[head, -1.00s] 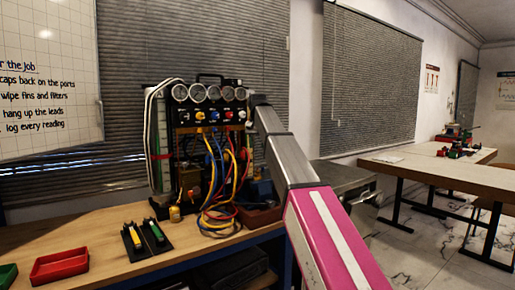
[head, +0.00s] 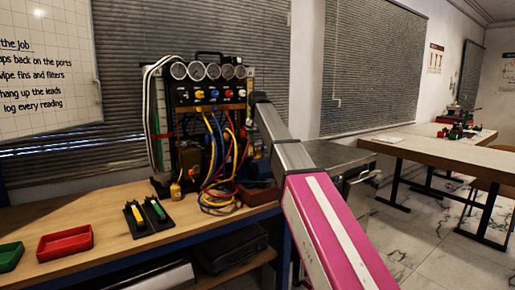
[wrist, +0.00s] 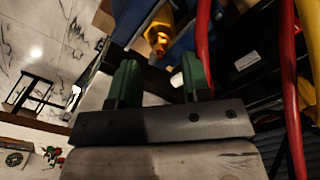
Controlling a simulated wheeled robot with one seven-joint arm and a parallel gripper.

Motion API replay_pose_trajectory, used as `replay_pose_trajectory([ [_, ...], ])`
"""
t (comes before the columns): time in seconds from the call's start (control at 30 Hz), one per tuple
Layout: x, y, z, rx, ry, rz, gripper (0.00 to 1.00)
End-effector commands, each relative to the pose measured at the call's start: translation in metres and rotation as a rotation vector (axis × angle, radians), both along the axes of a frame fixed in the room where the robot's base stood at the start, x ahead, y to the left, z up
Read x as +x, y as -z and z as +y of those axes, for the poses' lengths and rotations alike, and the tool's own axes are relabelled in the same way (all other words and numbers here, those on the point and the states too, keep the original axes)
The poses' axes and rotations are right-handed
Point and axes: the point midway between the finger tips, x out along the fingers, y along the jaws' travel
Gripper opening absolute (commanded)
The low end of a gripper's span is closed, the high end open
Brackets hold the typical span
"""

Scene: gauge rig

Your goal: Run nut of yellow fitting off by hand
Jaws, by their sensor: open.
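In the wrist view a yellow-orange fitting (wrist: 158,36) with a darker part at its lower end lies just beyond my fingertips, apart from them. Its nut cannot be told clearly from its body. My gripper (wrist: 159,76) has two green fingers spread apart with nothing between them. In the head view the gripper is hidden at the far end of my pink and grey arm, beside the gauge rig (head: 208,96). I cannot pick out the fitting in the head view.
Red (wrist: 290,90) and yellow (wrist: 306,30) hoses run close on the right of my gripper. The bench (head: 100,213) carries a red tray (head: 64,243), a green tray (head: 10,256) and a black holder (head: 148,216). Another table (head: 440,155) stands at the right.

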Motion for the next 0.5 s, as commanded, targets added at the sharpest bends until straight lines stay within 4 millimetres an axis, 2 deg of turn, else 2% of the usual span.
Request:
replay_pose_trajectory([
  [0.03, -0.001, 0.008, 0.0, -0.001, 0.0, 0.002, 0.44],
  [0.2, -0.001, 0.024, 0.0, 0.0, 0.0, 0.0, 0.44],
  [0.5, 0.0, 0.03, 0.0, 0.0, 0.0, 0.0, 0.44],
])
